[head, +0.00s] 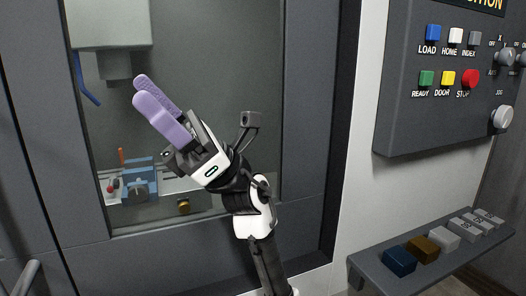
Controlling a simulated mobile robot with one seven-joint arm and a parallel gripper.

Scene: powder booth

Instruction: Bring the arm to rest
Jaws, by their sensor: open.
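My gripper (150,103) has two purple fingers and shows in the head view, left of the middle. It is raised in front of the machine's window opening, pointing up and to the left. The jaws are open, and I see nothing between them. My arm comes up from the bottom edge, bent at the wrist. The gripper overlaps the window area in the picture; I cannot tell its exact distance from it.
A grey machine front (45,190) frames the opening. Inside are a blue vise (139,186) and a hanging spindle head (112,30). At right are a control panel (440,120) with coloured buttons and a shelf (400,284) holding several small blocks. Space between arm and panel looks free.

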